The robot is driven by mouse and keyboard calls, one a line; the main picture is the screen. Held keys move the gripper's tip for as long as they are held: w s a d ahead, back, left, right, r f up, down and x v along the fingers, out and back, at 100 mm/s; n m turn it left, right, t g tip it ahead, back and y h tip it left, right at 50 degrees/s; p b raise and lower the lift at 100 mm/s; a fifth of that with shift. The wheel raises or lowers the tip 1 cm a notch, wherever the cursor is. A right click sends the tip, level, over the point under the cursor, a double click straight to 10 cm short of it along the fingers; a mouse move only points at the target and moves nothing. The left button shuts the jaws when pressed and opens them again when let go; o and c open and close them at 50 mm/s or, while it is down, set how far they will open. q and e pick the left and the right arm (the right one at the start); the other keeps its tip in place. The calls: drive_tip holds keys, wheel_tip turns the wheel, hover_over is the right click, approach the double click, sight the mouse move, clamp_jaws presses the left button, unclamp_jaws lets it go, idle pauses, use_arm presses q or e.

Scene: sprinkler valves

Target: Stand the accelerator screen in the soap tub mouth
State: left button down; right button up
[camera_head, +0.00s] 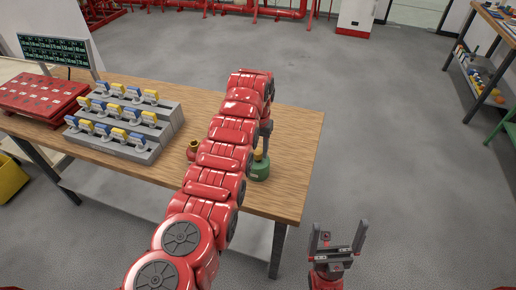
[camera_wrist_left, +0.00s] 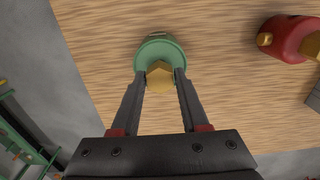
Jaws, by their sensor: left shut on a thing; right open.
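The green soap tub (camera_head: 260,170) stands on the wooden table near its right end; it also shows in the left wrist view (camera_wrist_left: 152,52). A brass-coloured piece with a hexagonal face, which I take as the accelerator screen (camera_wrist_left: 160,78), is between the fingertips of my left gripper (camera_wrist_left: 163,86), which is shut on it. In the head view this brass piece (camera_head: 257,154) shows right at the tub's top. I cannot tell how deep it sits in the mouth. My left arm hides part of the tub's surroundings. My right gripper (camera_head: 337,246) is open and empty, right of the table.
A red body with a brass fitting (camera_wrist_left: 290,40) stands near the tub, partly behind my left arm in the head view. A grey stepped rack (camera_head: 130,118) with blue and yellow valves, a red tray (camera_head: 40,98) and a display (camera_head: 55,50) fill the table's left side.

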sight(258, 151)
use_arm(q)
drive_tip(key=shift+f, duration=0.55)
drive_tip(key=shift+c, duration=1.7)
unclamp_jaws()
drive_tip(key=shift+r, duration=3.95)
